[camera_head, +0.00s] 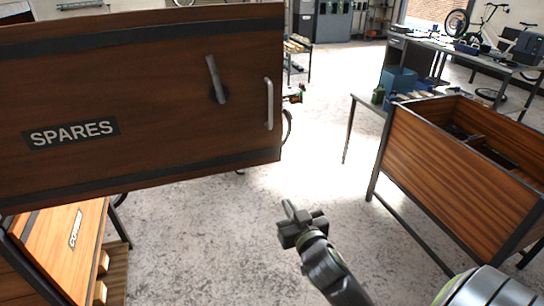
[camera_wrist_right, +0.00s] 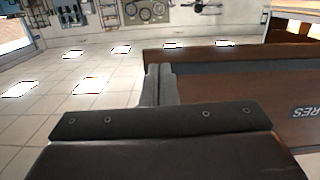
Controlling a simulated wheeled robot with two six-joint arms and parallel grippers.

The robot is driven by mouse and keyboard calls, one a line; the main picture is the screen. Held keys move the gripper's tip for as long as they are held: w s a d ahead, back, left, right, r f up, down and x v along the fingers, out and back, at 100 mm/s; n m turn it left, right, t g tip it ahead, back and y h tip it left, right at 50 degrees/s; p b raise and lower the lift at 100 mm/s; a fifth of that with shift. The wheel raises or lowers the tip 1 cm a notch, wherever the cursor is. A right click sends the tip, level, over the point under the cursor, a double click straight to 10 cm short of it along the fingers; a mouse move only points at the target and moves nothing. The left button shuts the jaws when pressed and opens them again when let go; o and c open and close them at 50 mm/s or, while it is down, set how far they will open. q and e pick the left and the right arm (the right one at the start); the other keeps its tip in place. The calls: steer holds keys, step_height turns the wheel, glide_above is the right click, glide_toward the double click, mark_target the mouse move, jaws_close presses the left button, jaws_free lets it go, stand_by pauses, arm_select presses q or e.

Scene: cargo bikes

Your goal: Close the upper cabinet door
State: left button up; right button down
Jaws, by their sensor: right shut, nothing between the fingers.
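The upper cabinet door (camera_head: 150,100) is a dark brown wooden panel with black bands, marked SPARES. It fills the upper left of the head view and stands out over the floor, with open floor beyond its right edge. It carries a grey lever (camera_head: 215,80) on a black boss and a pale bar handle (camera_head: 268,104) near that edge. My right gripper (camera_head: 298,222) is shut and empty, below and to the right of the door, apart from the handle. In the right wrist view its fingers (camera_wrist_right: 158,85) overlap the door (camera_wrist_right: 240,95) in the picture; contact cannot be told.
A lower wooden unit (camera_head: 85,240) stands under the door at the left. A wooden bin (camera_head: 450,175) on metal legs stands at the right. A workbench (camera_head: 460,55) with tools is behind it. The concrete floor (camera_head: 215,240) between them is clear.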

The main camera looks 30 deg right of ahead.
step_height(320, 180, up, 4)
steer(key=p, duration=0.4)
glide_toward(268, 158)
steer(key=shift+t, duration=0.4)
steer(key=x, duration=0.5)
steer(key=shift+w+d+f, duration=0.15)
steer(key=shift+w+f, duration=0.1)
steer(key=shift+w, duration=0.05)
arm_select(q)
steer(key=shift+s+a+r, duration=0.1)
steer(key=shift+r, duration=1.05)
steer(key=shift+s+a+r, duration=0.1)
steer(key=shift+r, duration=1.05)
arm_select(e)
steer(key=shift+w+d+f, duration=0.1)
steer(key=shift+w+d, duration=0.05)
steer(key=shift+w, duration=0.45)
arm_select(q)
steer(key=shift+f, duration=0.1)
arm_select(e)
steer(key=shift+w, duration=0.1)
